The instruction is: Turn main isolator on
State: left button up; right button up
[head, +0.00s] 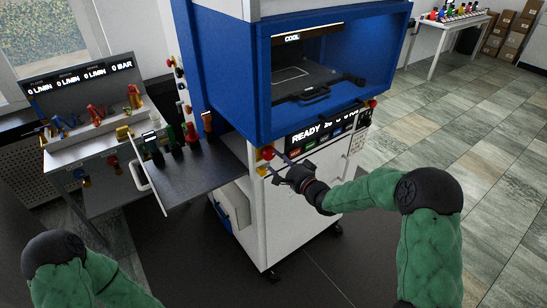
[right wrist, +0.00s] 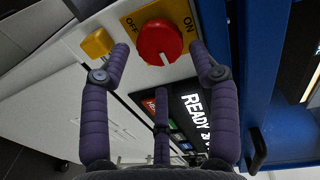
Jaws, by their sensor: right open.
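The main isolator is a red round knob (right wrist: 160,41) on a yellow plate (right wrist: 183,13) marked OFF on the left and ON on the right, in the right wrist view. A white mark shows on the knob's lower edge. In the head view the red knob (head: 268,152) is on the front left corner of the white press cabinet. My right gripper (head: 276,163) is open just in front of it. In the right wrist view its fingers (right wrist: 160,50) are spread to either side of the knob; contact cannot be told. My left arm shows at the lower left, its gripper out of frame.
A yellow block (right wrist: 97,43) sits beside the knob, near one finger. The press display (head: 318,131) reads READY, with coloured buttons below. The blue press housing (head: 265,105) overhangs the panel. A dark side shelf (head: 195,170) with coloured tools juts out left. Floor at right is clear.

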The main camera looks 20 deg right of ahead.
jog(key=v, duration=0.7)
jog(key=shift+s, duration=0.1)
